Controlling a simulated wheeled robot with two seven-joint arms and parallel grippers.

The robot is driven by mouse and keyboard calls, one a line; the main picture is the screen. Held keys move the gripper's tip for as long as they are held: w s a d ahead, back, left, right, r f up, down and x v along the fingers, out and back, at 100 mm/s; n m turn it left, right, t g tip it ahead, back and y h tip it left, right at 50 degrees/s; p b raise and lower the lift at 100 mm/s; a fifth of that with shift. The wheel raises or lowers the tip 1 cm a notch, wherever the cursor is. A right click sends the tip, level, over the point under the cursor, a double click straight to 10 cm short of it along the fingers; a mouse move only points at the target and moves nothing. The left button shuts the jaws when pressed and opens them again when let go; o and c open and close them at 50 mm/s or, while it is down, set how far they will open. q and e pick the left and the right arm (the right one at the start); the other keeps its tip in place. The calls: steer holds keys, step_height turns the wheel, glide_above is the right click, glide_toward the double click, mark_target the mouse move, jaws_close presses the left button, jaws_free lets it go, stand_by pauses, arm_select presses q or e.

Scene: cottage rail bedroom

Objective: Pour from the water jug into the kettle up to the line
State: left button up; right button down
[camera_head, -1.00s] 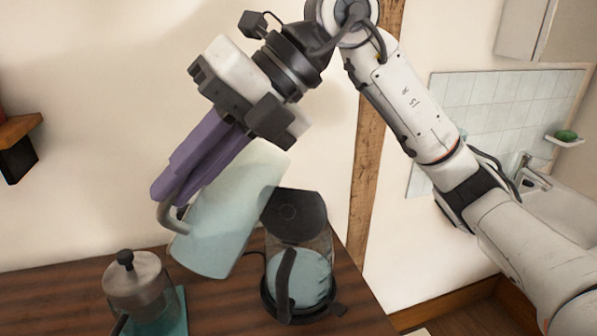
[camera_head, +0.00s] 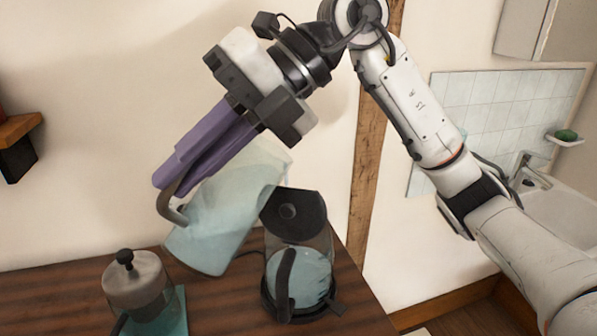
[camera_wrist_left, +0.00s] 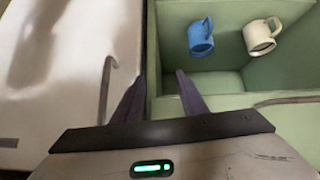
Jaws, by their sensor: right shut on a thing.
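The water jug (camera_head: 225,215) is translucent, with pale blue water inside and a grey handle. It hangs tilted, its top toward the upper right, beside and above the kettle. My right gripper (camera_head: 172,182) is shut on the jug's handle. The glass kettle (camera_head: 325,250) stands on its dark base, with a dark lid piece (camera_head: 292,212) at its top and a dark handle in front. Blue water (camera_head: 312,275) fills its lower part. I cannot make out the line or a falling stream. My left gripper (camera_wrist_left: 162,77) shows in the left wrist view, open and empty.
A metal-topped pot (camera_head: 136,280) with a black knob stands on a teal mat (camera_head: 181,310), left on the wooden counter (camera_head: 50,300). The left wrist view shows a green box (camera_wrist_left: 225,85) with a blue mug (camera_wrist_left: 201,38) and a cream mug (camera_wrist_left: 260,37).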

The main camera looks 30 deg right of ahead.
steer(key=shift+w+d+r+y+b, duration=0.1)
steer(key=shift+d+r+y+b, duration=0.2)
steer(key=shift+r+y+b, duration=0.25)
stand_by(1.2)
steer(key=shift+w+d+r+m+y+b, duration=0.1)
steer(key=shift+d+r+m+y+b, duration=0.15)
steer(key=shift+r+y+b, duration=0.2)
steer(key=shift+w+d+r+m+y+b, duration=0.15)
steer(key=shift+d+r+y+b, duration=0.15)
steer(key=shift+d+r+y, duration=0.15)
stand_by(2.6)
